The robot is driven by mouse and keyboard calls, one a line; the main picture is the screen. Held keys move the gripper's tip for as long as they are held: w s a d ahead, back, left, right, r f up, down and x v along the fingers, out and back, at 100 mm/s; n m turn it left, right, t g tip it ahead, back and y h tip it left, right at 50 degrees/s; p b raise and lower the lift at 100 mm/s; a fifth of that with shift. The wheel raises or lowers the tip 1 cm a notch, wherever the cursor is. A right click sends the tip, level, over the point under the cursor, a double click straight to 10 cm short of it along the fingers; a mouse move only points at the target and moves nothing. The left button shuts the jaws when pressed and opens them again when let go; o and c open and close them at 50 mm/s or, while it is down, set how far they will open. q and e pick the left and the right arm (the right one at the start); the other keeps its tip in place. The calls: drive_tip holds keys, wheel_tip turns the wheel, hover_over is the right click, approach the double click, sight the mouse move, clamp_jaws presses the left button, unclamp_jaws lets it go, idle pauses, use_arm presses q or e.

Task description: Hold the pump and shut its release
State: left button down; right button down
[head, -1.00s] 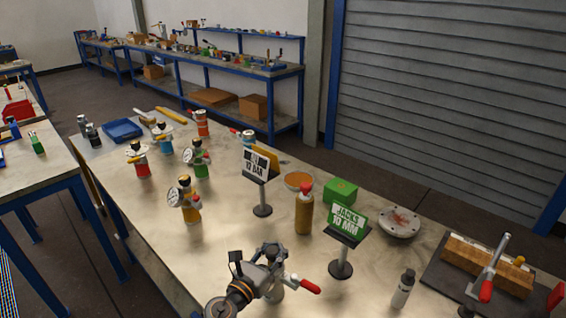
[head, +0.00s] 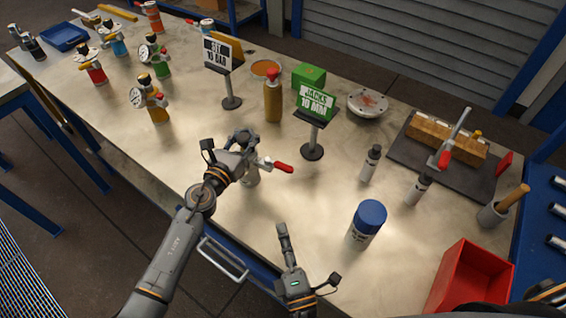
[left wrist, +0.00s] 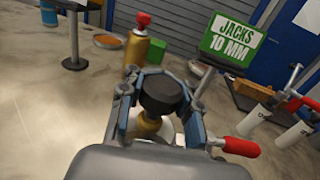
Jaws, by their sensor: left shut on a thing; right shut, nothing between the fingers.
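My left gripper (head: 243,146) is shut around the top of what I take to be the pump. In the left wrist view the pump has a black round knob (left wrist: 160,95) on a brass neck, between the finger pads. A lever with a red grip (head: 283,168), which I take to be its release, sticks out sideways to the right; it also shows in the left wrist view (left wrist: 240,147). The pump's pale body (head: 250,179) stands on the table, mostly hidden by the gripper. My right gripper (head: 283,230) is shut and empty, below and to the right of the pump, apart from it.
The JACKS 10 MM sign (head: 314,110) stands behind the release lever. A blue-capped can (head: 366,224), two small bottles and a red bin (head: 470,280) are to the right. A dark mat (head: 405,157) bears a wooden block and a red-gripped clamp. Gauged vessels stand far left.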

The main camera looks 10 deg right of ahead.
use_arm(q)
drive_tip(key=c, duration=0.9)
unclamp_jaws()
drive_tip(key=shift+o, duration=0.2)
drive_tip(key=v, duration=1.2)
drive_tip(key=shift+f, duration=0.1)
